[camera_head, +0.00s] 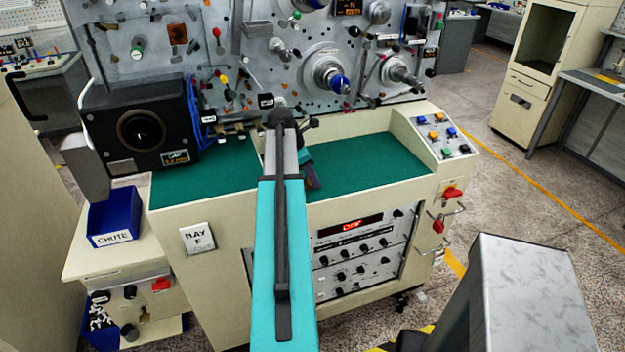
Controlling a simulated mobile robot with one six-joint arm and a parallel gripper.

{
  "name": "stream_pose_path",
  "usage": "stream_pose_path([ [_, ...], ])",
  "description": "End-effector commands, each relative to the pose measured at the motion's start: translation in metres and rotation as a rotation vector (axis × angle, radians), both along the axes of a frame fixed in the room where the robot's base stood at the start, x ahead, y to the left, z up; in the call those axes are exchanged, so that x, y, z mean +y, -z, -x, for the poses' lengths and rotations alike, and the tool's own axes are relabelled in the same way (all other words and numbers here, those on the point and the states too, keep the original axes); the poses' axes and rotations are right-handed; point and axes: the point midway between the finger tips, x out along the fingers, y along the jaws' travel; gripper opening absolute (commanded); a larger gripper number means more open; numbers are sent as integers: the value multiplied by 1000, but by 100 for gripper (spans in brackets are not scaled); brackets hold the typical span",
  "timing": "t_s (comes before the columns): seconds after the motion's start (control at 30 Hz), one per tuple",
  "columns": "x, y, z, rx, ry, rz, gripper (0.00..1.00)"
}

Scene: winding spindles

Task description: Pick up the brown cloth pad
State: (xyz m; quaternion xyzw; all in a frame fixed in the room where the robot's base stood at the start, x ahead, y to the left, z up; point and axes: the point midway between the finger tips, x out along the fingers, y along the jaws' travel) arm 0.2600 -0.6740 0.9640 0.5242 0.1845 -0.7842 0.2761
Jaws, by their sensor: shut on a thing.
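My teal and grey arm reaches from the bottom centre up to the green work surface of the bench. My gripper (310,170) is small and partly hidden beside the arm, low over the front edge of the green top. It is shut on a small dark brown piece, which looks like the brown cloth pad (313,182). Most of the pad and the fingertips are too small or covered to make out clearly. I cannot tell whether the pad touches the bench.
The green bench top (370,160) is clear to the right. A black speaker-like box (140,135) stands at left, above a blue chute bin (113,215). Spindles (328,75) stick out from the panel behind. A button console (440,133) bounds the right side.

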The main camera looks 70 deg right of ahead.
Motion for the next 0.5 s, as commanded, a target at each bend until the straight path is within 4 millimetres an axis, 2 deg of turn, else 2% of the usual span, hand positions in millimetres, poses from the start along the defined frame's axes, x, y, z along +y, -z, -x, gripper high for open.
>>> stream_pose_path([
  [0.27, -1, -20, 0, -1, 0, 2, 9],
  [0.5, -1, -49, -1, 0, -1, 2, 9],
])
